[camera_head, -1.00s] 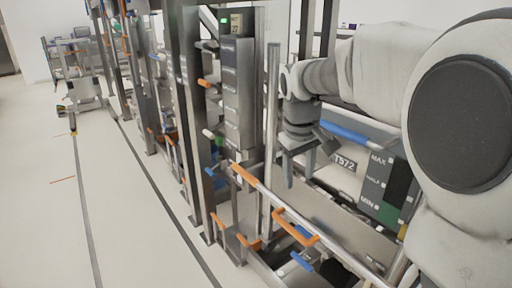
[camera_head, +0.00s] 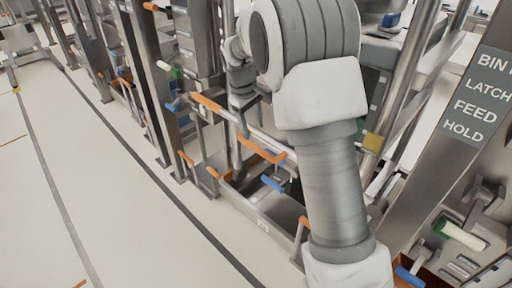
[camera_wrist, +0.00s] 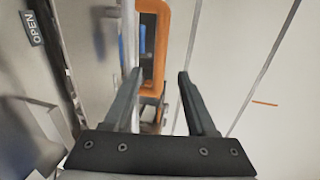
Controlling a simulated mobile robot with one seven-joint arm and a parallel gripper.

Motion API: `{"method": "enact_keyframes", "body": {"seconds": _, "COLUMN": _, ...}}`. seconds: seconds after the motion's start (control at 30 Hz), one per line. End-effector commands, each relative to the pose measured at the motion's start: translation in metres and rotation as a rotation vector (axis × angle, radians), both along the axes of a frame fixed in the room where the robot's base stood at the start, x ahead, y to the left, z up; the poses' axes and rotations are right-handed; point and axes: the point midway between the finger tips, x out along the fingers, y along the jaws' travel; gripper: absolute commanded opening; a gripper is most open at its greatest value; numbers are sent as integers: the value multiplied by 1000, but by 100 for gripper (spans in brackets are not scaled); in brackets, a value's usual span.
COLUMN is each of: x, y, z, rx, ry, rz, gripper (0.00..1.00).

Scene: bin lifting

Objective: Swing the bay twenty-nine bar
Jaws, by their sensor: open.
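A grey metal bar (camera_head: 228,113) with an orange sleeve on its left end crosses the front of a rack bay. An orange loop handle (camera_head: 262,150) is on it. My gripper (camera_head: 250,115) is at the bar, left of the loop, partly hidden by my arm. In the wrist view my gripper (camera_wrist: 160,74) is open and empty. An orange loop (camera_wrist: 150,50) shows beyond and between the fingertips, nearer the left finger. I cannot tell whether either finger touches the bar. No bay number is readable.
Steel posts and blue-tipped levers (camera_head: 272,183) crowd the rack around my gripper. A post with a "BIN", "LATCH", "FEED", "HOLD" sign (camera_head: 480,95) stands at right. Pale floor (camera_head: 100,200) with dark lines is clear at left.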

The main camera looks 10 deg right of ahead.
Motion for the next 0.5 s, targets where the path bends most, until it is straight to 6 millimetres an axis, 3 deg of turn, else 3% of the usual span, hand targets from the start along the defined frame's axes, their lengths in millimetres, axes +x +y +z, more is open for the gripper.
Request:
{"method": "enact_keyframes", "body": {"seconds": 0.03, "x": 1, "y": -2, "z": -16, "rx": -1, "ry": 3, "rz": -1, "gripper": 57}}
{"method": "enact_keyframes", "body": {"seconds": 0.2, "x": 4, "y": -8, "z": -49, "rx": 1, "ry": 3, "rz": -1, "gripper": 57}}
{"method": "enact_keyframes", "body": {"seconds": 0.5, "x": 8, "y": -13, "z": -78, "rx": 1, "ry": 0, "rz": -1, "gripper": 57}}
